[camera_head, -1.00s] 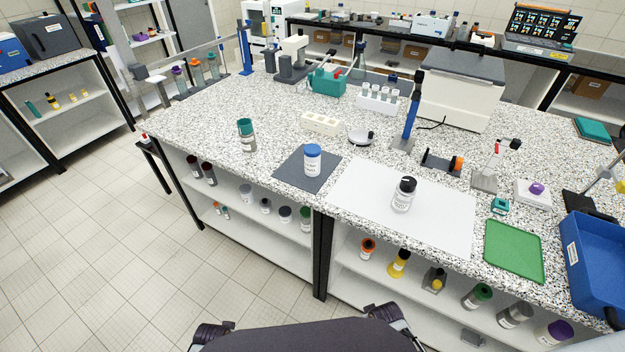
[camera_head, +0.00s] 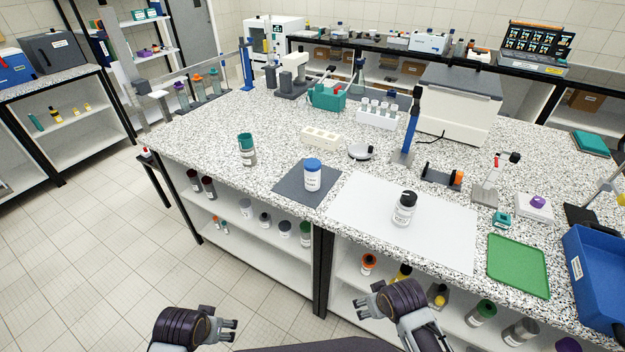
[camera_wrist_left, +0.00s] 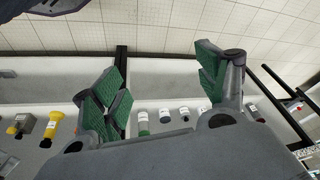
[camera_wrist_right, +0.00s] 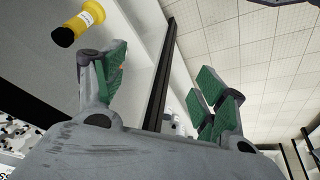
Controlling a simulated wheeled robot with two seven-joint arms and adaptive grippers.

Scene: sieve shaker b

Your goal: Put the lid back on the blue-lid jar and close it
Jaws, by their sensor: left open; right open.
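The blue-lid jar (camera_head: 312,176) stands upright on a dark grey mat (camera_head: 290,190) near the bench's front edge. It is white with a label, and its blue lid (camera_head: 313,164) sits on top; I cannot tell whether the lid is tight. My left gripper (camera_head: 233,329) is in front of the bench, low and well short of the jar, open and empty. It also shows in the left wrist view (camera_wrist_left: 165,88). My right gripper (camera_head: 362,304) is in front of the bench shelf, also open and empty, and shows in the right wrist view (camera_wrist_right: 160,85).
A black-lid jar (camera_head: 404,209) stands on a white sheet (camera_head: 445,230) right of the mat. A teal-lid jar (camera_head: 247,150) stands to the left. Shelves under the bench hold several bottles. A green tray (camera_head: 517,265) is at right.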

